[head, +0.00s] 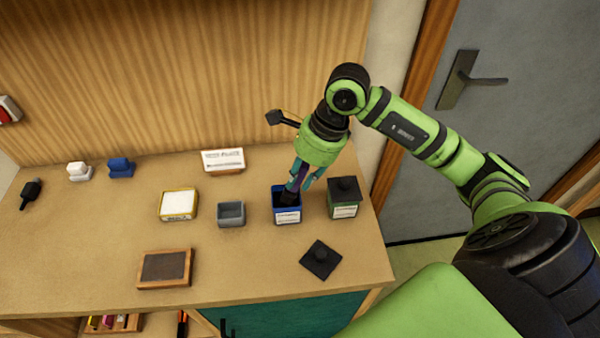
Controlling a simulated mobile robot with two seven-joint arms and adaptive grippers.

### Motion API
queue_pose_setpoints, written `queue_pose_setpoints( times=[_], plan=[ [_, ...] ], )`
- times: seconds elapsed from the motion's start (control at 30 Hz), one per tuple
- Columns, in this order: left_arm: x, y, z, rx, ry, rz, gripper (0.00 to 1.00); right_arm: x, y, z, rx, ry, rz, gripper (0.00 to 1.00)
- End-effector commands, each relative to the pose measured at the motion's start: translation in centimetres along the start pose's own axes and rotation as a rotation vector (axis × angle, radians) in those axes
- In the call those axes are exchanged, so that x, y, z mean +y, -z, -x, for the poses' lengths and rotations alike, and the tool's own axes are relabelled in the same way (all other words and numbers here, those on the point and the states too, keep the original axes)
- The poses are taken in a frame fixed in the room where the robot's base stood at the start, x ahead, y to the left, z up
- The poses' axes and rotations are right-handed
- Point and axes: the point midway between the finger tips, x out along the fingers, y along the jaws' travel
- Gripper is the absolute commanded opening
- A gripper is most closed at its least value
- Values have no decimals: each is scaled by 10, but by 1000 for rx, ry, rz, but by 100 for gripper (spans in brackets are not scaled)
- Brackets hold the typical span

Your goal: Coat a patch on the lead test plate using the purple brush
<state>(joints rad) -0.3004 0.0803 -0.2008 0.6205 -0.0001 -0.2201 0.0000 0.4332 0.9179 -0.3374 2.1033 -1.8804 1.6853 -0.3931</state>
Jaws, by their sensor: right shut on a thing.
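The lead test plate (165,267) is a dark grey panel in a brown wooden frame, flat on the bench at the front left. My right gripper (302,183) points down above an open blue pot (287,217) with a white label. It is shut on the purple brush (303,172), of which only a little purple shows between the fingers. The brush's lower end is at or inside the pot's dark opening; the bristles are hard to make out. My left gripper is not in view.
A dark lid (321,261) lies in front of the blue pot. A lidded green pot (345,198) stands to its right. A grey open box (231,213) and a yellow-rimmed tray (178,203) stand left. A label block (222,160) is behind. The bench around the plate is clear.

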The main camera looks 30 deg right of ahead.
Motion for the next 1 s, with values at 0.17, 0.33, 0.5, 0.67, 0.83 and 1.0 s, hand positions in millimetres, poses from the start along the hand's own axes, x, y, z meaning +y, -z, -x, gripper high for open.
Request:
queue_pose_setpoints(
  times=[0.17, 0.33, 0.5, 0.67, 0.83, 1.0],
  plan=[
    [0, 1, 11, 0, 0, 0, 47, -1, -7, 18, -3, 6, 1, 0],
    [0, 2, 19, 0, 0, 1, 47, -2, -12, 32, -5, 8, 0, 0],
    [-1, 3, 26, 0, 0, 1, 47, -2, -16, 45, -5, 8, 1, 0],
    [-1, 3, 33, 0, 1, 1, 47, -2, -21, 57, -5, 8, 2, 0],
    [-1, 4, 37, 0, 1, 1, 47, -2, -23, 64, -5, 7, 1, 0],
    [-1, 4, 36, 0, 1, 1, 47, -2, -23, 64, -5, 8, 1, 0]
  ],
)
